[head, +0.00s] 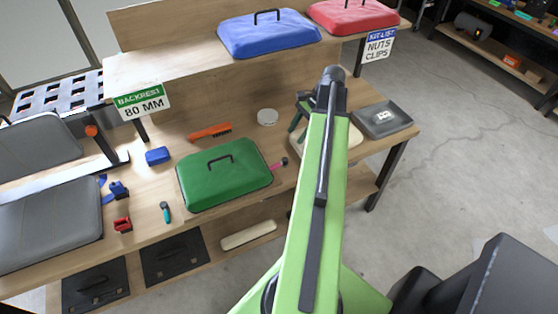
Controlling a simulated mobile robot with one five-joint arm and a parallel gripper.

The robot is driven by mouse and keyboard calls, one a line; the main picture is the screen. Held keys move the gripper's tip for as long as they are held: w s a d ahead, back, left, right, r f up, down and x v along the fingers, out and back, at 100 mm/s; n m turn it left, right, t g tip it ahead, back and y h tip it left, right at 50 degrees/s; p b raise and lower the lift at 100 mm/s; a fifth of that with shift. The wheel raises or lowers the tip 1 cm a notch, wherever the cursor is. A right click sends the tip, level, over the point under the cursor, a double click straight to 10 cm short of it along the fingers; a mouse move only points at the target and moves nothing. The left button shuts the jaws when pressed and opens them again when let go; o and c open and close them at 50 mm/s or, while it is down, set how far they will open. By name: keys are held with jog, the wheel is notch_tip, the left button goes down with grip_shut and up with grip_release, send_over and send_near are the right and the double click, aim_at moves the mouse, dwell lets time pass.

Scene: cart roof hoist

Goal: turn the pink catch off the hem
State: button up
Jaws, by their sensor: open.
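The pink catch (279,164) is a small pink piece with a dark round end. It sits at the right edge of the green cover (222,180), touching or very near its hem; its exact seat is too small to tell. The green cover has a black handle on top and lies on the wooden bench. My gripper (298,126) is open, to the right of and beyond the catch, above a cream pad. It is apart from the catch, and my green arm hides part of it.
A blue cover (268,33) and a red cover (352,16) lie on the raised shelf.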

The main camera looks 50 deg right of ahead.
aim_at(277, 165)
jog(key=b+x, duration=1.6)
jog(key=x, duration=0.1)
jog(key=shift+f, duration=0.25)
jog(key=shift+c, duration=0.2)
grip_shut()
jog(key=shift+s, duration=0.1)
